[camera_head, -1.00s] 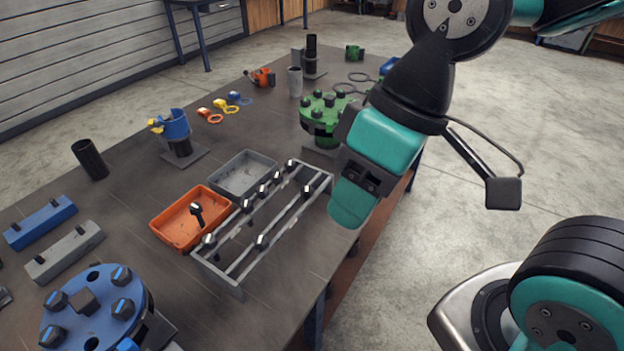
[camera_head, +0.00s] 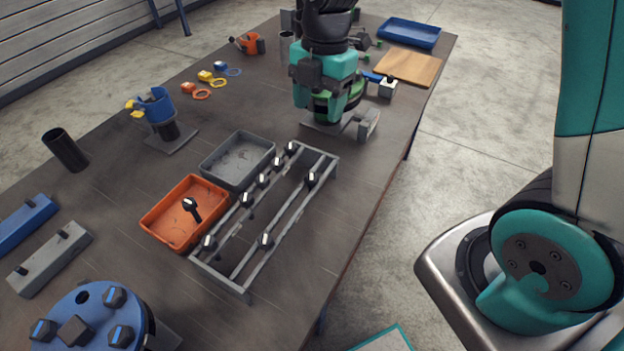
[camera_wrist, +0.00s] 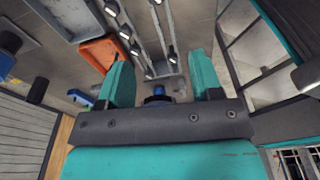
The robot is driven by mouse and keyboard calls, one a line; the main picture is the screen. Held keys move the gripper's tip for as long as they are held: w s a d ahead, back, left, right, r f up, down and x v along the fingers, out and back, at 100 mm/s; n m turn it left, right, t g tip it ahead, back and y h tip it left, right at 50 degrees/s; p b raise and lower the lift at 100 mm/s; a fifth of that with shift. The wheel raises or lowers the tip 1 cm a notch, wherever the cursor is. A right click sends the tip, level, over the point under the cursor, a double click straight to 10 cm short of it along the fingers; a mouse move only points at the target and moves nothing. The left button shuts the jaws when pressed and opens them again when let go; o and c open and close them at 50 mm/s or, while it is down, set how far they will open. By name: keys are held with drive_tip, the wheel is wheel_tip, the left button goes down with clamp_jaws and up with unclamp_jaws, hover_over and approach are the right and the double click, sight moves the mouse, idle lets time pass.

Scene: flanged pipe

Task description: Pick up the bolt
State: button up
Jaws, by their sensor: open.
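Several dark bolts with pale-faced heads, one of them at the middle of the rail (camera_head: 264,180), stand in a grey two-rail rack (camera_head: 243,290) on the table. One more bolt (camera_head: 191,207) lies in the orange tray (camera_head: 150,238). Which bolt is meant, I cannot tell. My gripper (camera_head: 325,95) is over the green flange (camera_head: 352,107) beyond the rack and hides most of it. Rack bolts (camera_wrist: 135,50) show beyond the fingers in that view.
A grey tray (camera_head: 212,165) sits beside the orange tray. A blue flange with bolts (camera_head: 85,322) stands at the front left. A blue clamp on a stand (camera_head: 157,106), a black pipe (camera_head: 66,150) and a wooden board (camera_head: 408,68) are around. The table right of the rack is clear.

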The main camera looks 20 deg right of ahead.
drive_tip(key=p, duration=0.3)
hover_over(312, 176)
drive_tip(key=shift+n, duration=0.4)
drive_tip(key=f, duration=1.2)
drive_tip(key=shift+d+f, duration=0.2)
drive_tip(key=shift+d, duration=0.1)
drive_tip(key=shift+a+f+p, duration=0.2)
drive_tip(key=shift+f+p, duration=0.25)
drive_tip(key=shift+f, duration=0.95)
drive_tip(key=shift+a+f+p, duration=0.15)
drive_tip(key=shift+f+p, duration=0.25)
drive_tip(key=shift+f, duration=0.95)
drive_tip(key=c, duration=1.1)
